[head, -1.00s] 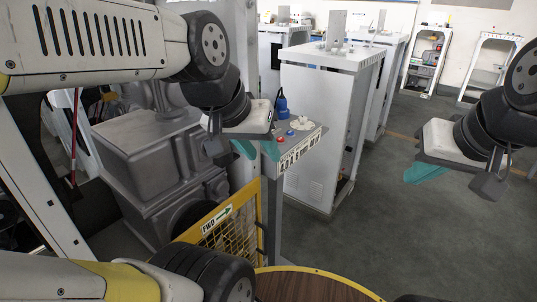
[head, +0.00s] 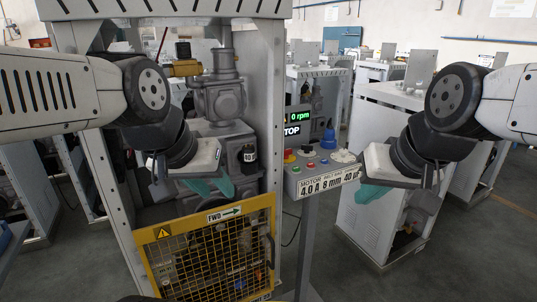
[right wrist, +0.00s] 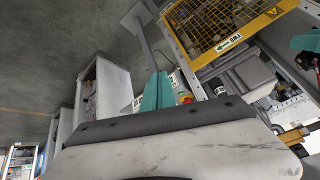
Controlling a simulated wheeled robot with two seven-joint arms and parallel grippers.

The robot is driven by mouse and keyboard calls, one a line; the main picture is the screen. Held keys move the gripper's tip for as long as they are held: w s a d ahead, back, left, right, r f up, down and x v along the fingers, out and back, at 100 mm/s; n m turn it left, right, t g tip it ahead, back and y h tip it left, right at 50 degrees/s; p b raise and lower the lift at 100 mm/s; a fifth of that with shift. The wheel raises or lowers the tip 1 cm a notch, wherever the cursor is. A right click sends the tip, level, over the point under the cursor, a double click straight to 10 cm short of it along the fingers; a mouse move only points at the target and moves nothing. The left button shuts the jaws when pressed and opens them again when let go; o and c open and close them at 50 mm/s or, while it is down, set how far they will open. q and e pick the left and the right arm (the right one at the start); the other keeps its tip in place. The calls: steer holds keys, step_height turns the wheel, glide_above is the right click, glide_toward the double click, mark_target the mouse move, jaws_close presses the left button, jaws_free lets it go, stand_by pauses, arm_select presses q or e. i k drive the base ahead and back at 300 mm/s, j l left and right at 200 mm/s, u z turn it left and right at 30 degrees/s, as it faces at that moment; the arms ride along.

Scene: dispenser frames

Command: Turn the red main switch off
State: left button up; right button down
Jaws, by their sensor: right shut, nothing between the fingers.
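The grey control panel (head: 322,180) stands on a post in the middle of the head view, its front marked "MOTOR" and "4.0 A 8 mm". I cannot tell which is the main switch. My right gripper (head: 372,194) is shut and empty, right of the panel and apart from it. In the right wrist view its teal fingers (right wrist: 157,92) partly cover the panel. My left gripper (head: 212,188) is open and empty, left of the panel.
A yellow mesh guard (head: 215,250) with a "FWD" sign stands front left, before grey machinery in a metal frame (head: 262,120). A display (head: 297,115) reads "0 rpm" behind the panel. A grey cabinet (head: 365,215) stands right. Floor is free at the lower right.

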mark_target(288, 152)
steer(key=i+l+u, duration=0.45)
steer(key=i+l, duration=0.35)
steer(key=i, duration=0.05)
